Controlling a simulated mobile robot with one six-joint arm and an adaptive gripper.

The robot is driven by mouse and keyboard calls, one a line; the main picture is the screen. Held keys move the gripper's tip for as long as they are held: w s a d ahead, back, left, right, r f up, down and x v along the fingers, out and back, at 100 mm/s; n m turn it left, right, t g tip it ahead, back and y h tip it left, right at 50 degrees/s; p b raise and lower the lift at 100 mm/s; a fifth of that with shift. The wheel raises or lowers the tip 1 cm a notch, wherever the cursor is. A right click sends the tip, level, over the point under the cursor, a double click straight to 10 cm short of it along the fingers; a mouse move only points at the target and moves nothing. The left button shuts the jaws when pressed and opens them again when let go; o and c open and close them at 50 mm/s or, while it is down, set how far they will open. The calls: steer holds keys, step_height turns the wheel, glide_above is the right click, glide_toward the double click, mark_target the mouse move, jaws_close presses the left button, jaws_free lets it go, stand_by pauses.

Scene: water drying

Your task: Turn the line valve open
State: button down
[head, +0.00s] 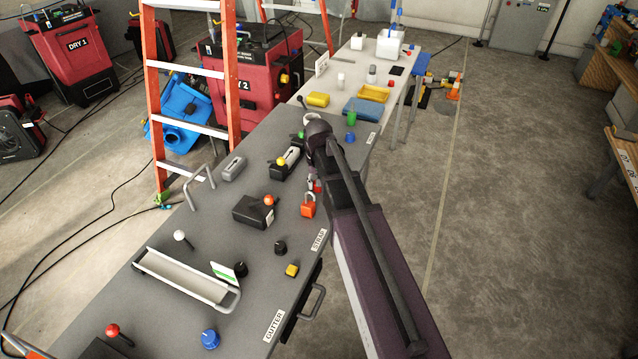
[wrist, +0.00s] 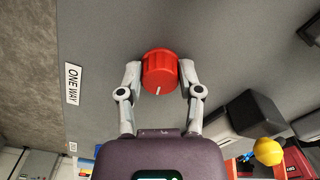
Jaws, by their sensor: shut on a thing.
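In the wrist view a round red ribbed knob (wrist: 160,72) stands on the grey bench top, with a short white mark on its face. My gripper (wrist: 162,76) has its two grey fingers pressed on the knob's left and right sides. A white "ONE WAY" label (wrist: 73,84) lies to the left of the knob. In the head view my gripper (head: 314,183) is mostly hidden by my own arm, and only a little red shows beside it. I cannot tell from these views whether the knob is the line valve.
In the head view an orange padlock-shaped piece (head: 308,207) stands close in front of my gripper. A black box (head: 254,212) with an orange-ball lever and a yellow-ball lever (head: 282,161) are to the left. An orange ladder (head: 150,90) stands behind the bench. Open floor lies right.

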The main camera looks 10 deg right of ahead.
steer(key=shift+s+m, duration=0.15)
steer(key=shift+m, duration=1.35)
steer(key=shift+c, duration=1.3)
jaws_free()
steer(key=shift+n, duration=0.4)
